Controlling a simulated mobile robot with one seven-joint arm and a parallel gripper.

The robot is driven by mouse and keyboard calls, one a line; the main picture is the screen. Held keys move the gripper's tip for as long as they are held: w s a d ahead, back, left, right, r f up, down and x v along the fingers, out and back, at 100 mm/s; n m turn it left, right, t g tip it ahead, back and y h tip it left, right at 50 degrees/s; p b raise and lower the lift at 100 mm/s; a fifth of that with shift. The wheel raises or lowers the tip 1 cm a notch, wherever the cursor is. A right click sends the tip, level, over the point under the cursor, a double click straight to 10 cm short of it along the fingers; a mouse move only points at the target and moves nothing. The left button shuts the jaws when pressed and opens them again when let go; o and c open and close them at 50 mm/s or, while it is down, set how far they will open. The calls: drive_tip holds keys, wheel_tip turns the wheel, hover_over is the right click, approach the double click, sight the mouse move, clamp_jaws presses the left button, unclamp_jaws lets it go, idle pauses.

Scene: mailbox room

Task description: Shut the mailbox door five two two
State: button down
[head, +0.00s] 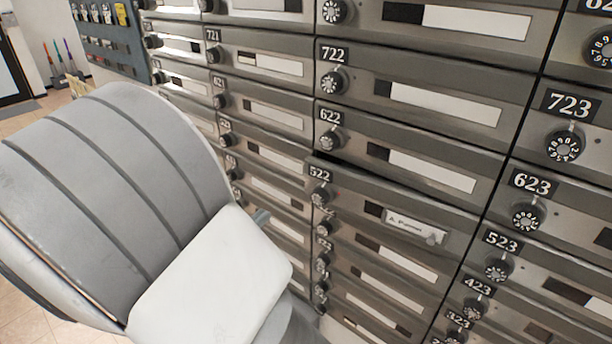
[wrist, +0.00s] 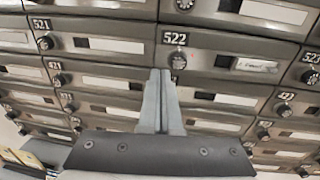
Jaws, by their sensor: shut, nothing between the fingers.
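Mailbox door 522 (head: 345,195) is a grey metal panel with a round dial, a dark window and a name label. A dark gap shows along its top edge in the head view, and the panel sits slightly proud of its neighbours, so it looks a little ajar. In the wrist view the door (wrist: 215,50) is just above and right of my fingertips. My gripper (wrist: 160,74) is shut and empty, its fingers pointing at the mailbox wall near the lower left of door 522.
Door 622 (head: 350,140) is above, door 523 (head: 520,255) to the right and door 521 (wrist: 95,47) to the left; these look flush. Dials stick out from the doors. Several brooms (head: 62,58) stand far left. Some tiled floor shows at the left.

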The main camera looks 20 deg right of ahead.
sight(307, 175)
drive_tip(key=x, duration=1.4)
drive_tip(key=shift+d, duration=0.1)
drive_tip(key=w+d+m+g+h, duration=0.1)
drive_tip(key=w+d, duration=0.1)
drive_tip(key=shift+w+d+g, duration=0.3)
drive_tip(key=shift+w+d, duration=0.1)
drive_tip(key=shift+d+r+m+h, duration=0.1)
drive_tip(key=shift+r+m+h, duration=0.05)
drive_tip(key=shift+m+h, duration=0.15)
drive_tip(key=shift+d, duration=0.1)
drive_tip(key=shift+a+p, duration=0.2)
drive_tip(key=shift+p, duration=0.1)
